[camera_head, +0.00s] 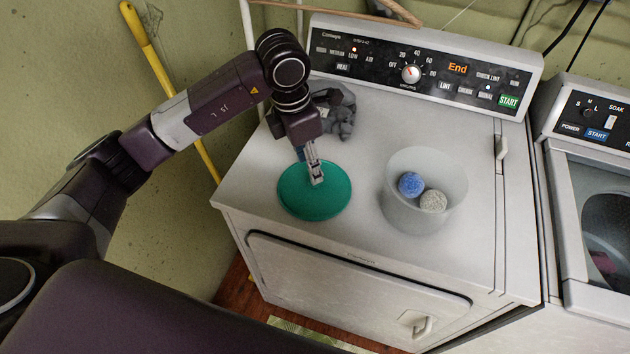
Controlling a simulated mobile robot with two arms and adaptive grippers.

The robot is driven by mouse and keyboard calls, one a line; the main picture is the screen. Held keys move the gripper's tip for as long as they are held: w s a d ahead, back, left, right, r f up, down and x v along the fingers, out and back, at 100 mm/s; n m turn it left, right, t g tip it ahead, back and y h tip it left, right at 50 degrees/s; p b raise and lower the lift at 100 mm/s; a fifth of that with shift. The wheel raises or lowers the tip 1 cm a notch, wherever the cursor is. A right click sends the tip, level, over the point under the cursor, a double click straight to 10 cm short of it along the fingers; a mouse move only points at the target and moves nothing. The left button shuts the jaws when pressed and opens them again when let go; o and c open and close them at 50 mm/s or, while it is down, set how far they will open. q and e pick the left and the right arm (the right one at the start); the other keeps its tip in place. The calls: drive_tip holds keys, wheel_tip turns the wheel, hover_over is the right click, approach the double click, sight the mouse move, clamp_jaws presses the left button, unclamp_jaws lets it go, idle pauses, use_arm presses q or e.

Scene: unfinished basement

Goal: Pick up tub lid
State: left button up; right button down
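The tub lid (300,205) is a round green disc lying flat on the dryer top, left of the tub. The tub (418,212) is translucent and white, stands open, and holds a blue ball (411,184) and a pale grey ball (433,201). My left gripper (317,181) points down over the middle of the lid, its fingertips at or just above the surface. The fingers look close together, but I cannot tell whether they are shut or touching the lid. My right gripper is not in view.
The white dryer (350,240) has a raised control panel (420,70) at the back. A grey crumpled cloth (340,110) lies behind my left gripper. A yellow pole (150,55) leans at the left. A washer (590,190) stands at the right.

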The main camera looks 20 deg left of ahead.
use_arm(q)
drive_tip(key=f+p, duration=0.1)
drive_tip(key=d+f+p, duration=0.1)
drive_tip(key=f, duration=0.1)
drive_tip(key=shift+f, duration=0.25)
drive_tip(key=shift+w+f, duration=0.15)
drive_tip(key=shift+f, duration=0.5)
clamp_jaws()
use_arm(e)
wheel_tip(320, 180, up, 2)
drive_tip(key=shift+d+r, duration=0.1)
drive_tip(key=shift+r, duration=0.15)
use_arm(q)
drive_tip(key=shift+r, duration=0.1)
